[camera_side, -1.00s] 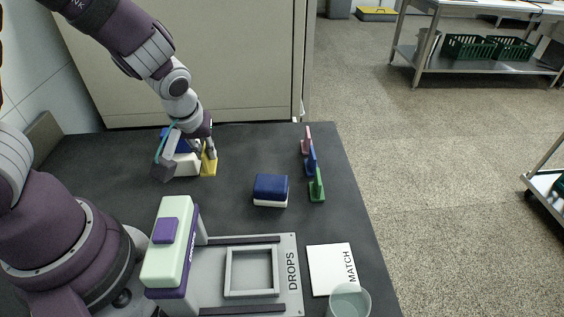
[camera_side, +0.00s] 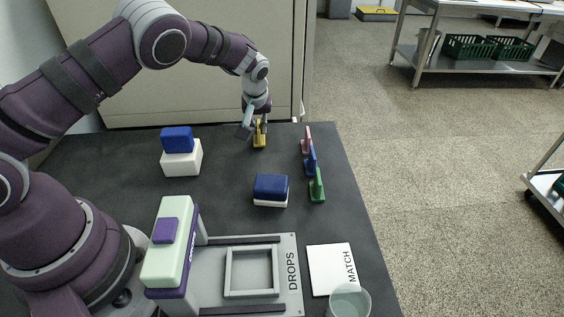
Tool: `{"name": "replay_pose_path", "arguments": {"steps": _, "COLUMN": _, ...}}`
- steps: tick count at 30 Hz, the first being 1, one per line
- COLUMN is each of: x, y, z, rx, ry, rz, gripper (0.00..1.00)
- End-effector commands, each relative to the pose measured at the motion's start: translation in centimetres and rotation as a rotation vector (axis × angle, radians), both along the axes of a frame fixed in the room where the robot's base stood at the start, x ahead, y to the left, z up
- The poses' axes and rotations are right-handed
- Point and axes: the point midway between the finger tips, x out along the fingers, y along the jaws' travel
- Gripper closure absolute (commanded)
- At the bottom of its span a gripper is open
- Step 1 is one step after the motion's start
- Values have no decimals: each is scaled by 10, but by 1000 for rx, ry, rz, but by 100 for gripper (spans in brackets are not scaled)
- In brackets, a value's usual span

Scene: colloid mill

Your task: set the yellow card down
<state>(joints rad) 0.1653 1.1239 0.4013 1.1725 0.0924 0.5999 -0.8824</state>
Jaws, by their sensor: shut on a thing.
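The yellow card (camera_side: 259,141) is at the back of the dark table, left of the standing coloured cards. My gripper (camera_side: 257,121) is above it and shut on its upper part. The card looks upright with a wider foot at the bottom. I cannot tell whether the foot touches the table or hangs just above it.
Pink (camera_side: 306,142), blue (camera_side: 311,160) and green (camera_side: 317,186) cards stand in a row near the right edge. A blue-and-white block (camera_side: 271,188) sits mid-table. A white box with a blue top (camera_side: 181,158) stands left. A framed plate (camera_side: 214,285), a MATCH card (camera_side: 326,271) and a cup (camera_side: 348,301) are in front.

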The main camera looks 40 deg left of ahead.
Motion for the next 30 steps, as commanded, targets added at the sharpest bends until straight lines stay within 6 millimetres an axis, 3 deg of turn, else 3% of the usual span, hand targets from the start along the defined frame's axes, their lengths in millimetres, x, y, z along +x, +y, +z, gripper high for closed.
{"name": "replay_pose_path", "arguments": {"steps": 11, "x": 0, "y": 0, "z": -6, "rx": -1, "ry": -2, "rz": 0, "gripper": 100}}
{"name": "replay_pose_path", "arguments": {"steps": 12, "x": 0, "y": 0, "z": -6, "rx": -1, "ry": -2, "rz": 0, "gripper": 88}}
{"name": "replay_pose_path", "arguments": {"steps": 17, "x": 0, "y": 0, "z": -6, "rx": -1, "ry": -2, "rz": 0, "gripper": 68}}
{"name": "replay_pose_path", "arguments": {"steps": 26, "x": 0, "y": 0, "z": -4, "rx": -1, "ry": -4, "rz": 0, "gripper": 67}}
{"name": "replay_pose_path", "arguments": {"steps": 30, "x": -3, "y": -5, "z": 12, "rx": -1, "ry": -6, "rz": -1, "gripper": 67}}
